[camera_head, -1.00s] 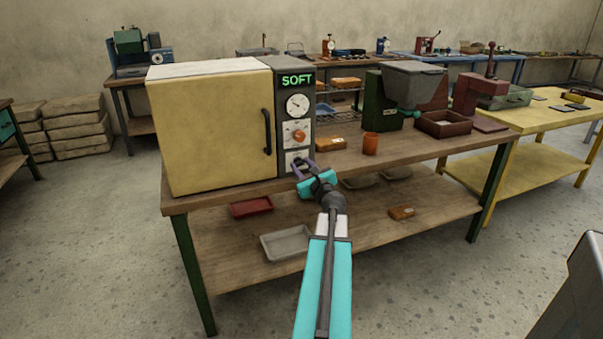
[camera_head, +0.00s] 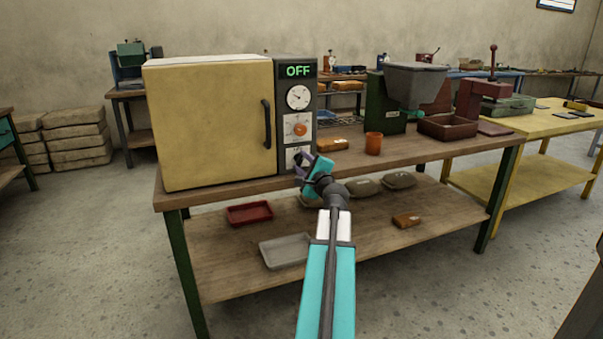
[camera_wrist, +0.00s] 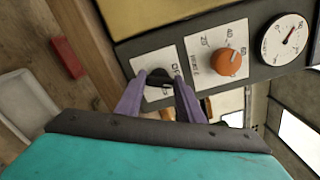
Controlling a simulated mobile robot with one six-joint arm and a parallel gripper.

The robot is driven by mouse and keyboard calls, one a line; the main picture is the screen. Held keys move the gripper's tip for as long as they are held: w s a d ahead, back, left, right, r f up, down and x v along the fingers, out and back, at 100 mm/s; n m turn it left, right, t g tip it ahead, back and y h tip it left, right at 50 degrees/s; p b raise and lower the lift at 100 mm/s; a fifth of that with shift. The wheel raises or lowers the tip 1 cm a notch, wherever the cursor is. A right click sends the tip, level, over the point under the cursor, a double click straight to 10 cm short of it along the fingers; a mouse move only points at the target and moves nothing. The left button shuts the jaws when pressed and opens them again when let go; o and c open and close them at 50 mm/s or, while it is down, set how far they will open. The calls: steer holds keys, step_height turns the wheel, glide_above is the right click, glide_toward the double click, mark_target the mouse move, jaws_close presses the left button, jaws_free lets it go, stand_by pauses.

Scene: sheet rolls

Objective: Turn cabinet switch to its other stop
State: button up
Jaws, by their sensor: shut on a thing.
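The cabinet (camera_head: 215,125) is a cream box with a grey control panel on its right side. Its display (camera_head: 299,71) reads OFF in green. The cabinet switch (camera_wrist: 159,77) is a dark knob on the lowest white plate, seen in the wrist view between my purple fingers. My gripper (camera_head: 304,162) is at that lowest plate in the head view, and in the wrist view (camera_wrist: 160,88) its fingertips are closed on the switch. The fingers hide part of the switch and its markings.
An orange knob (camera_wrist: 228,62) and a round dial (camera_wrist: 285,39) sit above the switch on the panel. The black door handle (camera_head: 266,124) is left of the panel. An orange cup (camera_head: 373,143) stands right on the bench. A red tray (camera_head: 249,214) lies on the lower shelf.

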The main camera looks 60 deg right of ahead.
steer(key=n+b, duration=0.3)
steer(key=shift+w+f+n+b, duration=0.1)
steer(key=shift+f+n+b, duration=0.05)
steer(key=shift+n+b, duration=0.7)
steer(key=shift+n, duration=0.15)
steer(key=o, duration=1.1)
steer(key=shift+c, duration=0.2)
steer(key=b+v, duration=0.1)
steer(key=v, duration=1)
steer(key=shift+a, duration=0.15)
